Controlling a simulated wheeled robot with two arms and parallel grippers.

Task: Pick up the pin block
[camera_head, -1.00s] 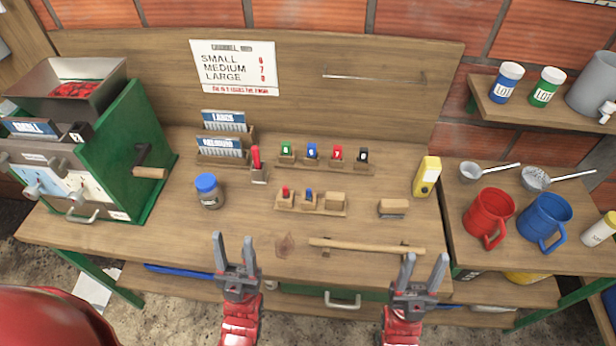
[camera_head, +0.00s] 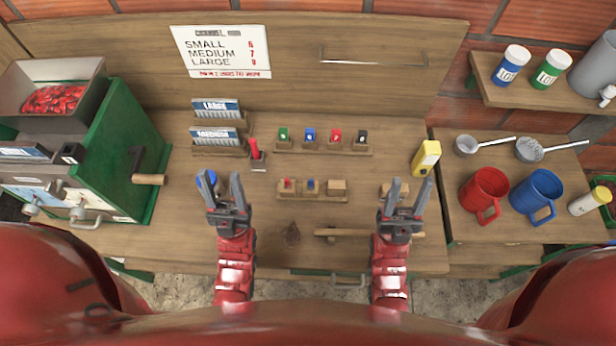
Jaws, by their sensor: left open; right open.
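Which item is the pin block is not clear from the picture. A low wooden tray (camera_head: 312,199) mid-bench holds a small block with a red top (camera_head: 287,186), one with a blue top (camera_head: 311,186) and a plain wooden block (camera_head: 336,187).
A rack (camera_head: 322,150) behind holds several colour-topped stamps. A red-handled tool (camera_head: 254,149) stands beside card holders (camera_head: 215,135). A green machine (camera_head: 115,150) is left; a yellow device (camera_head: 426,157) and red and blue mugs (camera_head: 484,194) are right. A wooden stick (camera_head: 345,233) lies in front.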

